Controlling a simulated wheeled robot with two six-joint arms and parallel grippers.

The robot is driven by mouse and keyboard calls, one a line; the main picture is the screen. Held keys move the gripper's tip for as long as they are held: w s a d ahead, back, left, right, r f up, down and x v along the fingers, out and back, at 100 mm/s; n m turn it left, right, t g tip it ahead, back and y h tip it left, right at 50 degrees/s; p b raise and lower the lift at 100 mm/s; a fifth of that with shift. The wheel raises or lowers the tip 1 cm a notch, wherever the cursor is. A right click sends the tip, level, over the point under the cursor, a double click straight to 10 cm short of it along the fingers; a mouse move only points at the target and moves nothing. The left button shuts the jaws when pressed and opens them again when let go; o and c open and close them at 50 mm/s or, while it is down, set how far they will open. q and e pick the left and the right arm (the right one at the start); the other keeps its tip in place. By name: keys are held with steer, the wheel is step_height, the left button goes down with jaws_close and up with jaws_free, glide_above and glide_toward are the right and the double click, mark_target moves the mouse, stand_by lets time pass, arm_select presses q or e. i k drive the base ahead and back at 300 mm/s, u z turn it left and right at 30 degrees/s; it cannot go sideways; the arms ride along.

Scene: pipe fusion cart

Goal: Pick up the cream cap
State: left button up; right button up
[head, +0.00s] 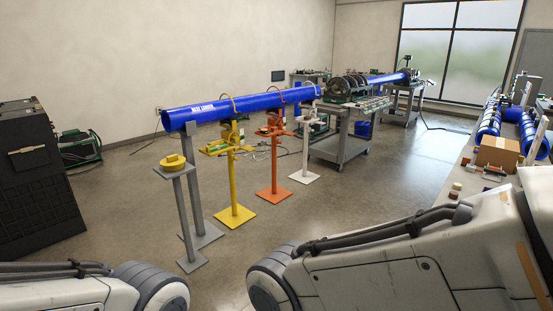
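Several small coloured pieces lie on the workbench at the right in the head view. A pale one (457,186) near the bench's left edge looks like the cream cap, but it is too small to be sure. It stands among reddish and brown pieces and nothing holds it. My two arms cross the bottom of the view, and both grippers are out of the picture.
The workbench (443,200) also bears a cardboard box (497,154) and blue pipe fittings (490,120). A long blue pipe (245,104) rests on coloured stands. A yellow piece (173,163) sits on a grey stand. The middle floor is clear.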

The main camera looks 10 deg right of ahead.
mark_target(457, 185)
steer(key=i, duration=3.95)
steer(key=z, duration=2.55)
steer(key=i, duration=1.6)
steer(key=z, duration=0.05)
